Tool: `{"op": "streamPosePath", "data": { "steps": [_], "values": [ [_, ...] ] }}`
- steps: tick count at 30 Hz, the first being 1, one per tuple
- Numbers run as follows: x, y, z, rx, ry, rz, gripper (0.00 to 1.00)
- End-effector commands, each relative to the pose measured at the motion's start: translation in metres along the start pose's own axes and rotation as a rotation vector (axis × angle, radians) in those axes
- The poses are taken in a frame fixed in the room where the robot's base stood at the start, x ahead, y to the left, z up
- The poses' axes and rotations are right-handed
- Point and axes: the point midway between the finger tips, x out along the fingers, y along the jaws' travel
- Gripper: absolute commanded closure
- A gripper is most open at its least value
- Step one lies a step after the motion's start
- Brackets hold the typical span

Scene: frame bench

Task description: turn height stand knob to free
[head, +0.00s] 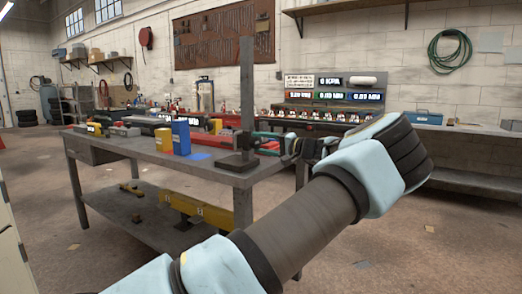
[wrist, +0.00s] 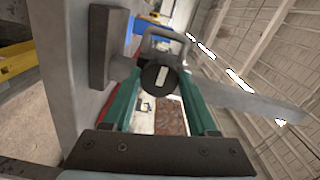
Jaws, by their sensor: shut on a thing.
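The height stand is a tall grey post (head: 247,90) on a dark square base (head: 238,162) at the right end of the grey bench. In the wrist view its post (wrist: 250,103) runs off to the right and its base (wrist: 105,45) is at the left. The black round knob (wrist: 162,80) with a white bar mark faces the wrist camera. My gripper (wrist: 160,76) has its green fingers on both sides of the knob and is shut on it. In the head view my gripper (head: 264,141) is small beside the post, and the knob cannot be made out.
The bench (head: 150,150) carries a yellow box (head: 163,140), a blue box (head: 180,136) and other items left of the stand. A yellow beam (head: 195,208) lies on its lower shelf. A back bench with lit displays (head: 340,96) stands behind. Floor at right is open.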

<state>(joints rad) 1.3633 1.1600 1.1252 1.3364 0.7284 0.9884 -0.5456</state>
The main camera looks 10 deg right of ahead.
Motion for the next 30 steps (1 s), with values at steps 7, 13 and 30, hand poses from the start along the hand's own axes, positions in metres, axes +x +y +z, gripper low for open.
{"op": "streamPosePath", "data": {
  "steps": [7, 13, 30],
  "values": [
    [-0.0002, 0.0001, -0.0001, -0.025, 0.000, 0.001, 0.97],
    [-0.0002, -0.0003, -0.0002, -0.025, 0.000, 0.001, 0.97],
    [-0.0001, -0.0002, -0.0001, -0.023, 0.000, 0.000, 0.11]
  ]
}}
